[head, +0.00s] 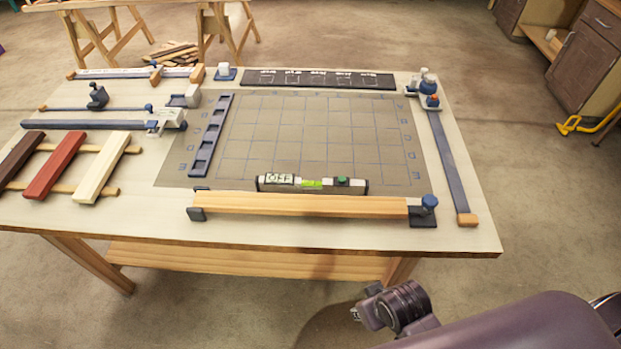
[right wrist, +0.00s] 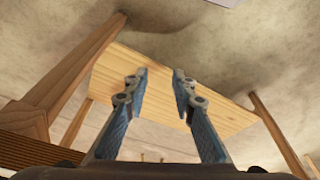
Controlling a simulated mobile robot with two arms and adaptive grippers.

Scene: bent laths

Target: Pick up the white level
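The level (head: 312,184) lies along the near edge of the gridded mat, just behind a long wooden lath. It has white and dark parts, a bright green vial in the middle, a green spot to the right and an "OFF" marking at its left. My right gripper (head: 362,308) is low in front of the table's near edge, well apart from the level. In the right wrist view its two blue-grey fingers (right wrist: 159,77) are spread with nothing between them. My left gripper is not in view. The level does not show in the right wrist view.
The near lath (head: 300,204) lies between the table's front edge and the level, with dark end blocks. The gridded mat (head: 320,140) is mostly clear. Red, brown and cream laths lie at left. A wooden panel (right wrist: 165,95) and legs show in the right wrist view.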

